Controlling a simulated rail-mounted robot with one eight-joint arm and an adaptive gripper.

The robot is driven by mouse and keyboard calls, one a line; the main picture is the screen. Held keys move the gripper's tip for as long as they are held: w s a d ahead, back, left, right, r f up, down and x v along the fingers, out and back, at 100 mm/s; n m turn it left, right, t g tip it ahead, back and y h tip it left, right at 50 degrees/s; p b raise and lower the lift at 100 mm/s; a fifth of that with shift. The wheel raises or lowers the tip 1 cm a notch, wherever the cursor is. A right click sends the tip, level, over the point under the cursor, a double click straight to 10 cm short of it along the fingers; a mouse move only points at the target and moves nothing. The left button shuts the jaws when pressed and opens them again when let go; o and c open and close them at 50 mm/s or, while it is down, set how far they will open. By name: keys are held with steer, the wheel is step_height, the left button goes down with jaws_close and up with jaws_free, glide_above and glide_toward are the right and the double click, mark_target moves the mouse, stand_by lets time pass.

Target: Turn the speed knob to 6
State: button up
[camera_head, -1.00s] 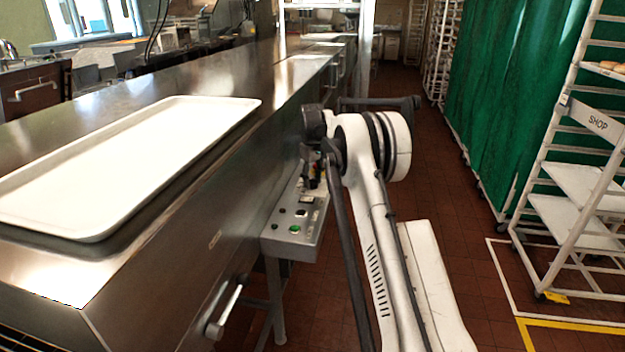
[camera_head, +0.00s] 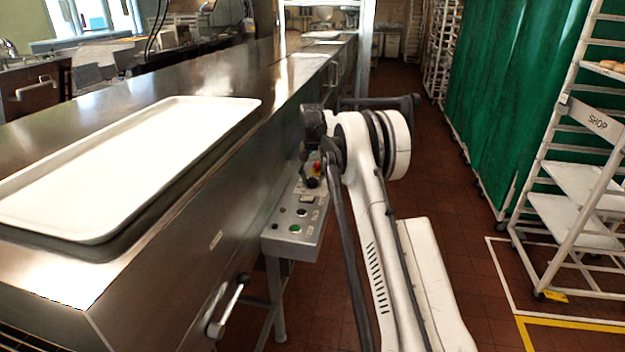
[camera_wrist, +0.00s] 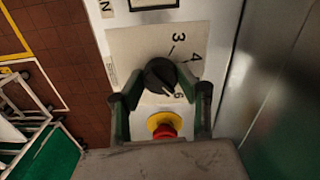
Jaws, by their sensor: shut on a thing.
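The black speed knob (camera_wrist: 159,74) sits on a pale dial plate (camera_wrist: 125,42) in the wrist view. The numbers 3 and 4 and a partly covered number show around its right side. A pale pointer mark on the knob faces the lower right, near the partly covered number. My gripper (camera_wrist: 161,80) is shut on the knob, one finger on each side. In the head view, my arm's end hides much of the upper control panel (camera_head: 278,242).
A red button (camera_wrist: 165,131) on a yellow base lies just below the knob, between my fingers. The panel also has a green button (camera_head: 295,229). A steel machine (camera_head: 190,245) with a white tray (camera_head: 85,233) stands left. Open tiled floor (camera_head: 450,250) lies right.

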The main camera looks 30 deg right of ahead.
mark_target(312, 178)
steer(key=shift+m, duration=0.8)
steer(key=o, duration=1.1)
steer(key=shift+o, duration=0.2)
steer(key=shift+r, duration=0.1)
step_height(312, 178, up, 12)
